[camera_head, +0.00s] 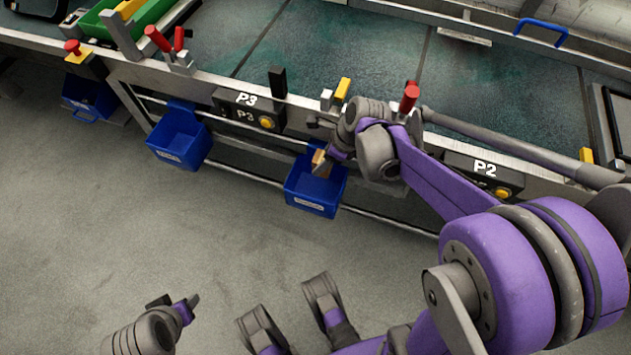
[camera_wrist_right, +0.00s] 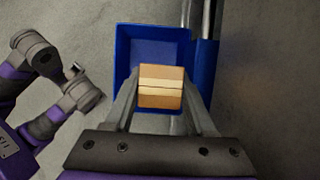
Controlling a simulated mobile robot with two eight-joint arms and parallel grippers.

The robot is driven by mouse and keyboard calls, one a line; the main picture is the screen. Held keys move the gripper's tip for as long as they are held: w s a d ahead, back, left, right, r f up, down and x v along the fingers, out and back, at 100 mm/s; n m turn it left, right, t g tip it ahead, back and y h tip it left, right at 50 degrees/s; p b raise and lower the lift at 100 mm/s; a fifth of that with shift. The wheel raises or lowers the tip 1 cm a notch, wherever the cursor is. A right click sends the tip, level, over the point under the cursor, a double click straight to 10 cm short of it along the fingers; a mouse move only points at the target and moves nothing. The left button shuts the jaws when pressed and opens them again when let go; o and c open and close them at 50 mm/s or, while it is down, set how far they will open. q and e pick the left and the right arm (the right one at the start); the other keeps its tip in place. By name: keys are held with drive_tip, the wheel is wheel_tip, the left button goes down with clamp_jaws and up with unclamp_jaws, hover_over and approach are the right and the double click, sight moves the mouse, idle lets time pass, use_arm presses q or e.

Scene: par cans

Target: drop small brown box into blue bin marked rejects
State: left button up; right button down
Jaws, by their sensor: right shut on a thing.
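The small brown box (camera_wrist_right: 161,87) has a paler band across it and sits between the fingers of my right gripper (camera_wrist_right: 160,95) in the right wrist view. In the head view the box (camera_head: 319,160) shows at the tip of the right gripper (camera_head: 322,166), over the blue bin (camera_head: 313,202) hung under the bench edge. The bin's open inside (camera_wrist_right: 150,50) lies behind the box in the wrist view. Its front label is too small to read. My left gripper (camera_head: 180,303) is low over the floor, empty, its fingertips hard to make out.
Another blue bin (camera_head: 180,140) hangs to the left, and one more (camera_head: 90,97) at far left. The bench edge carries P3 (camera_head: 246,106) and P2 (camera_head: 484,172) button panels and red-topped levers (camera_head: 409,97). The grey floor below is clear.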

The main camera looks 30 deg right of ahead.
drive_tip(key=shift+c, duration=0.7)
unclamp_jaws()
wheel_tip(320, 180, up, 10)
drive_tip(key=p, duration=0.3)
drive_tip(key=shift+p, duration=0.35)
drive_tip(key=shift+s, duration=0.1)
